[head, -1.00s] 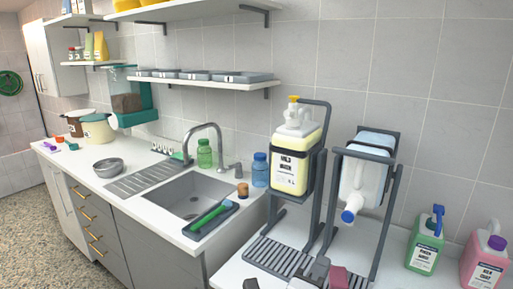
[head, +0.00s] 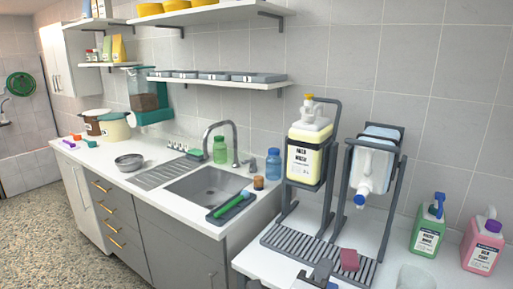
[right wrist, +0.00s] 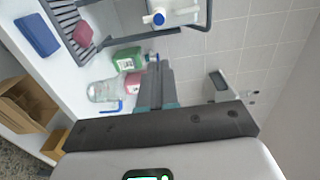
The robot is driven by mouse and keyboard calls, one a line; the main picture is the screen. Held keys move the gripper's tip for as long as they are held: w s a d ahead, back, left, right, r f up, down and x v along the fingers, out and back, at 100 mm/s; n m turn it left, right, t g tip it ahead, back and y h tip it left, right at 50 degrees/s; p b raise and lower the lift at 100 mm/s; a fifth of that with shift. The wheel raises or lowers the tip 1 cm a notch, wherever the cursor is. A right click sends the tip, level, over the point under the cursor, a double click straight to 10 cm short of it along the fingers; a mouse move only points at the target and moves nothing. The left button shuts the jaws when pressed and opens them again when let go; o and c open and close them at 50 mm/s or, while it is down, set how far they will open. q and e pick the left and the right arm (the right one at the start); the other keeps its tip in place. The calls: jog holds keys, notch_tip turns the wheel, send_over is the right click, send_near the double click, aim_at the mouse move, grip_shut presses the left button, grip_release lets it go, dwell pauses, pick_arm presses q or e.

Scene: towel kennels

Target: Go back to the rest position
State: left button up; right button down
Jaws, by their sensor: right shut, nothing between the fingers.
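A yellow jug (head: 305,160) and a tilted white jug (head: 369,170) sit in stands behind the rack. Green (head: 427,230) and pink (head: 482,245) bottles and a clear beaker (head: 415,278) stand right. A sink (head: 208,187) is left.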

jog(key=w+d+f+n+g+h, duration=0.1)
jog(key=d+f+g, duration=0.2)
jog(key=d+f, duration=0.9)
notch_tip(320, 180, down, 17)
jog(key=s+n+g+y, duration=0.2)
jog(key=n+y, duration=0.2)
jog(key=n, duration=0.2)
jog(key=s+a+f+n+g+y, duration=0.2)
jog(key=s+f+n+y, duration=0.1)
jog(key=s+f, duration=0.15)
jog(key=s+a+f+n+g+y, duration=0.2)
jog(key=s+f+y, duration=0.15)
jog(key=f, duration=0.25)
jog(key=s+a+f+n+g+y, duration=0.3)
jog(key=s+a+n, duration=0.6)
jog(key=s, duration=0.4)
jog(key=n+g+y, duration=0.1)
jog(key=g, duration=0.1)
jog(key=shift+s+n+g, duration=0.2)
jog(key=shift+n+g, duration=0.1)
